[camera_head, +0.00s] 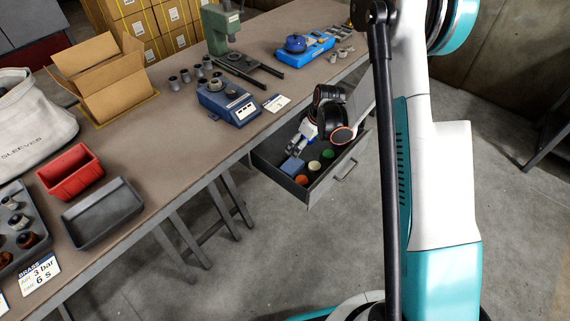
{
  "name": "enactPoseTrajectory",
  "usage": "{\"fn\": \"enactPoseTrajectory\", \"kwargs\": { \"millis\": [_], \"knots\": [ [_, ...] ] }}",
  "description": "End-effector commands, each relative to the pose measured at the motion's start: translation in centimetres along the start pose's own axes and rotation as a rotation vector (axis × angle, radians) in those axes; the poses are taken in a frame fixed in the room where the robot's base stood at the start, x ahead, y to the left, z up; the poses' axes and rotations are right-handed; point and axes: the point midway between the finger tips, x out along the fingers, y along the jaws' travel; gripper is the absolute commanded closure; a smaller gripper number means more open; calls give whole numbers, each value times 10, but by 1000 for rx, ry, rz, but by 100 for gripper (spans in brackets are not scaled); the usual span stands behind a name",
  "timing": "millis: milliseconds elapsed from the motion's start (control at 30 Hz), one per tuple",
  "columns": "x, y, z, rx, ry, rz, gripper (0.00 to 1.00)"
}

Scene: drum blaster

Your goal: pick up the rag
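A pale blue, folded-looking piece (292,166) lies at the near left corner of the open drawer. It may be the rag, but it is too small to be sure. My gripper (296,145) points down over the left part of the drawer, close behind and above the blue piece. Its grey fingers are small and partly overlap one another, so I cannot tell whether they are open or whether they touch anything. My dark wrist hides the back of the drawer.
The drawer (322,192) sticks out from under the workbench (180,134). Green (314,166) and orange (301,180) round items lie in it beside the blue piece. A blue scale-like device (228,103) and a card (276,102) stand near the bench edge. The floor before the drawer is clear.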

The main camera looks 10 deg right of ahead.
Motion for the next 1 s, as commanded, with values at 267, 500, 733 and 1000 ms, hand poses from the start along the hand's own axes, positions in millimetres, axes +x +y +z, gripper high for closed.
{"fn": "enactPoseTrajectory", "kwargs": {
  "millis": [267, 500, 733, 1000],
  "knots": [
    [32, 2, 7, -25, -6, -16, 0],
    [77, 1, 7, -24, -6, -15, 0],
    [105, 1, 7, -23, -5, -15, 0],
    [121, 0, 7, -24, -6, -15, 0]
  ]
}}
